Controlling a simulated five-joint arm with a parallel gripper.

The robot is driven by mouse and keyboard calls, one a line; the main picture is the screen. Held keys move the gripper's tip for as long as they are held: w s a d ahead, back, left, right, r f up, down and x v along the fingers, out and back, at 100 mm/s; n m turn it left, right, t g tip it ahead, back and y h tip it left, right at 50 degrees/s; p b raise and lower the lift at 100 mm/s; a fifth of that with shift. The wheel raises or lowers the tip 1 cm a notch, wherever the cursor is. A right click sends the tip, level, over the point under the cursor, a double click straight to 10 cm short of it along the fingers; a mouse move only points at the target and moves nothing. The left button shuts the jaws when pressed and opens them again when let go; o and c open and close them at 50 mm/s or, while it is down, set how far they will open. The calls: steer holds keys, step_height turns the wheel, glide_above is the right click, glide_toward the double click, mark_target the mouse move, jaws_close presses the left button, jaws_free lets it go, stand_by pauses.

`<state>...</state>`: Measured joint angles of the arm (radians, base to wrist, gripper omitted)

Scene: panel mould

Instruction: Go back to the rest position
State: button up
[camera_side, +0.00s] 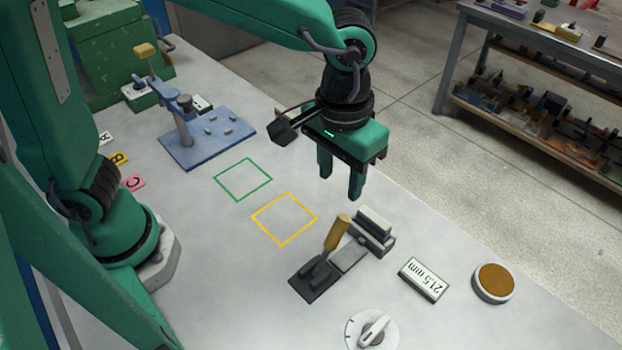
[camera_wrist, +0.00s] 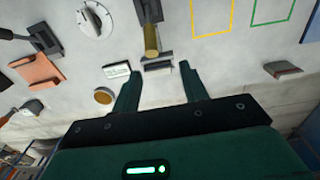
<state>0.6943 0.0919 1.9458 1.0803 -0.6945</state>
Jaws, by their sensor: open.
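My gripper (camera_side: 340,178) is green and hangs above the table, fingers pointing down. Its two fingers stand apart with nothing between them. In the wrist view the open fingertips (camera_wrist: 157,80) frame the area by a clamp with a yellow handle. That toggle clamp (camera_side: 338,232) stands on a dark base on the table, below the gripper, with a grey block (camera_side: 374,226) at its far end. The gripper appears apart from the clamp. No marker for the rest position shows.
A yellow square outline (camera_side: 285,243) and a green one (camera_side: 243,199) lie empty. A blue fixture (camera_side: 207,140) stands at the back left. A display reading 21.5 mm (camera_side: 424,279), a round brown-topped disc (camera_side: 493,283) and a white dial (camera_side: 371,329) sit near the front right.

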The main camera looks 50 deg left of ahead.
steer(key=s+a+r+t, duration=0.2)
steer(key=s+a, duration=0.1)
steer(key=a, duration=0.9)
steer(key=s+a+r+t, duration=0.3)
steer(key=s+a, duration=0.1)
steer(key=a, duration=0.8)
steer(key=shift+a, duration=0.2)
